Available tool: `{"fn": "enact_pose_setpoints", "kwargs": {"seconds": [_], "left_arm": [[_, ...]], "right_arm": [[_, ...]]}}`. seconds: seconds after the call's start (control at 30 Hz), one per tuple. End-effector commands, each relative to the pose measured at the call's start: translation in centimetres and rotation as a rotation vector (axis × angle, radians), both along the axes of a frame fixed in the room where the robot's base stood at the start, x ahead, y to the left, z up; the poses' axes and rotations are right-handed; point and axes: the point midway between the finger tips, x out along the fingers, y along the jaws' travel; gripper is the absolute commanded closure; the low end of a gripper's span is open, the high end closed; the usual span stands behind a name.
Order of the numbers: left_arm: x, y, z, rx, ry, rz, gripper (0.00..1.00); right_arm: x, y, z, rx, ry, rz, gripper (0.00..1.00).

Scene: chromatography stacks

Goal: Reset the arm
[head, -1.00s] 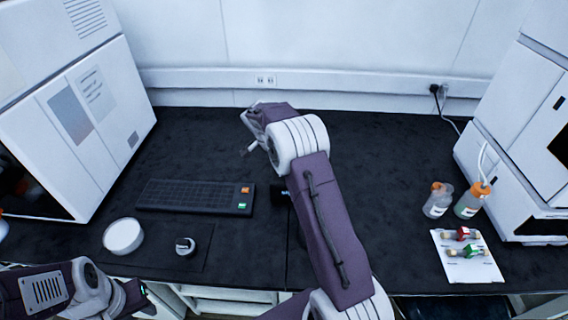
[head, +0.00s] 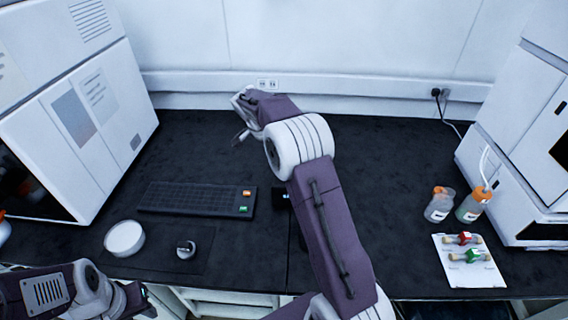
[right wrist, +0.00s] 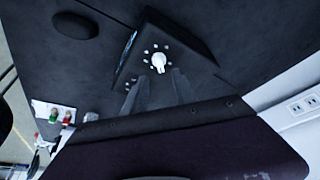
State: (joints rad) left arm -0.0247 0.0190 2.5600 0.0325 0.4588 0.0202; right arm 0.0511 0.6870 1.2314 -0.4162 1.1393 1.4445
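My right arm (head: 330,225) reaches from the lower middle over the black bench. Its gripper (head: 241,136) hangs above the back of the bench, behind the keypad, and holds nothing that I can see. In the right wrist view its two dark fingers (right wrist: 157,92) stand apart with nothing between them. A dark box with a white knob (right wrist: 158,62) shows beyond the fingertips. My left arm (head: 75,292) is low at the left front corner. Its gripper (head: 137,300) is dark and partly cut off, so its opening is unclear.
A black keypad (head: 196,198), white round dish (head: 124,238) and small metal-topped item (head: 186,249) lie left. Two orange-capped bottles (head: 440,205) (head: 474,204) and a white card (head: 465,278) with red and green vials lie right. Tall white instruments (head: 75,110) (head: 535,140) flank the bench.

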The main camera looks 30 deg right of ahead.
Motion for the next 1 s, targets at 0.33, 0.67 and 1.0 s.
{"fn": "enact_pose_setpoints", "kwargs": {"seconds": [0.33,0.67,1.0], "left_arm": [[0.0,0.0,0.2,0.000,0.000,0.000,0.64],[0.0,0.0,0.3,0.000,0.000,0.000,0.64],[0.0,0.0,2.0,0.000,0.000,0.000,0.64]], "right_arm": [[-0.2,0.8,2.0,0.000,0.001,0.000,0.67],[-0.2,0.9,2.2,0.000,-0.001,0.001,0.67],[-8.0,4.8,6.3,0.090,0.027,0.127,0.67]]}}
